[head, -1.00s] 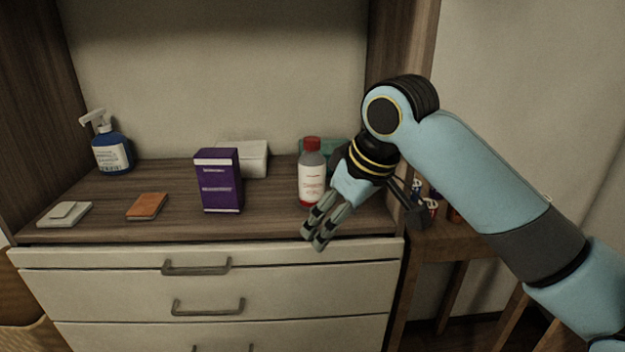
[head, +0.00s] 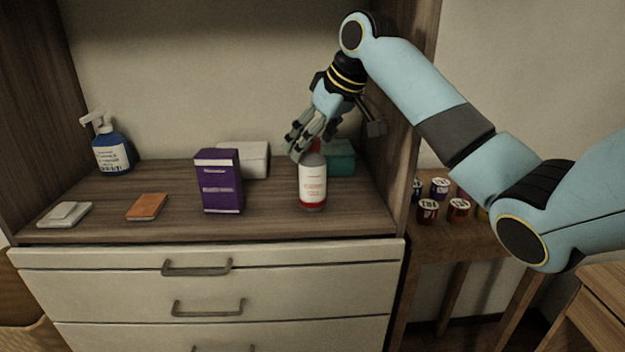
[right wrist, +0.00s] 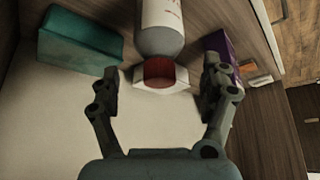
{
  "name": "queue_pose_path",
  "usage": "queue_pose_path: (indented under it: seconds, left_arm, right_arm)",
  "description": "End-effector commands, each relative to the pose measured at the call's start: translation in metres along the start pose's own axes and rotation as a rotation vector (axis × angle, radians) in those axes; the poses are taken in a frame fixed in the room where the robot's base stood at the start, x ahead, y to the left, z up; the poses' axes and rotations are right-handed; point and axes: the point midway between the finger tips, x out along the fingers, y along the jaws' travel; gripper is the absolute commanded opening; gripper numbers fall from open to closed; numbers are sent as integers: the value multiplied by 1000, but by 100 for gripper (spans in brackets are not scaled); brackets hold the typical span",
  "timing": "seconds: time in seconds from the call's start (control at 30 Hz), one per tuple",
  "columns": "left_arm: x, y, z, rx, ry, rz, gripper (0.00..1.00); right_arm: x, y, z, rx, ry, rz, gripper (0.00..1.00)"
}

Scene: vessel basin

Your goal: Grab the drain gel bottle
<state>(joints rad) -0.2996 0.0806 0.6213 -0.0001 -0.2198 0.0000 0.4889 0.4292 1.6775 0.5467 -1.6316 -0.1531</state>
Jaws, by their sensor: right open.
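The drain gel bottle (head: 312,184) is grey with a white label and a red cap. It stands upright on the dresser top, right of the purple box. In the head view my right gripper (head: 299,154) is above and behind the bottle, its fingers over the cap area and partly hiding the cap. In the right wrist view the gripper (right wrist: 160,88) is open, with the bottle's red cap (right wrist: 159,71) between and just beyond its fingertips. I cannot tell if the fingers touch the bottle. My left gripper is not in view.
A purple box (head: 219,181) stands left of the bottle, with a white box (head: 256,160) behind it. A teal box (head: 341,158) sits behind the bottle. An orange item (head: 147,207), a white item (head: 65,214) and a blue spray bottle (head: 112,153) are farther left. A wooden side panel rises at right.

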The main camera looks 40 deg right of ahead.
Motion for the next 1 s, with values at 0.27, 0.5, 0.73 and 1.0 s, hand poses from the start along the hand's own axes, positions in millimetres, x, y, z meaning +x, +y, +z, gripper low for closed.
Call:
queue_pose_path:
  seconds: [0.27, 0.5, 0.73, 1.0]
  left_arm:
    - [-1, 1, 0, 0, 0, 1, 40]
    - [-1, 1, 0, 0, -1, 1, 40]
    - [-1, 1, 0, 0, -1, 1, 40]
    - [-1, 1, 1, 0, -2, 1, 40]
  right_arm:
    - [41, 0, 2, 1, -2, -1, 80]
    - [46, 0, 2, -1, -1, 0, 80]
    - [45, 1, 2, 0, -1, 0, 55]
    - [45, 1, 2, 0, -1, 1, 20]
